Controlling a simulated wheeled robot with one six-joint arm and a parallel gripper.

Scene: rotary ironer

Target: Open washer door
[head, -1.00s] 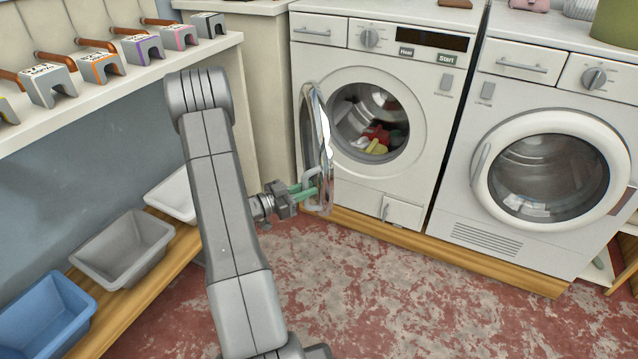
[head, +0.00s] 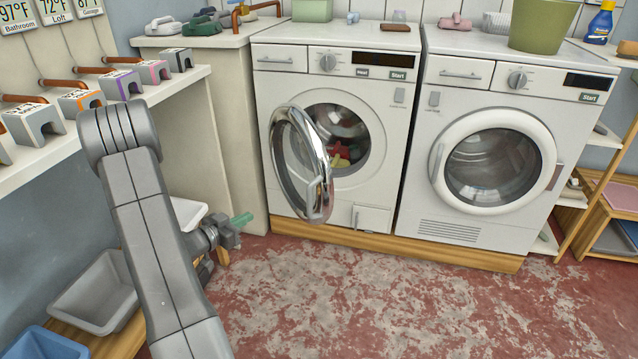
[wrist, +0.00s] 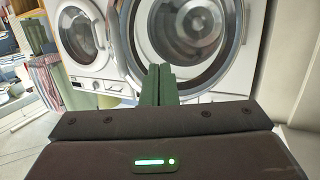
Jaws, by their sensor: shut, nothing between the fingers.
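The washer (head: 290,88) is the left white machine in the head view. Its round, chrome-rimmed door (head: 319,150) stands swung out on the left side of the opening, with a grey handle (head: 314,192) low on it. Red and yellow laundry (head: 341,153) shows inside the drum. My gripper (head: 245,218), with green fingers, is left of the door, apart from it, shut and empty. In the wrist view the shut fingers (wrist: 158,85) point toward a large round glass door; I cannot tell which machine it belongs to.
A similar machine with a shut round door (head: 494,165) stands to the right. A shelf with grey blocks (head: 75,118) and a low bench with tubs (head: 95,292) line the left side. The floor (head: 380,295) in front of the machines is clear.

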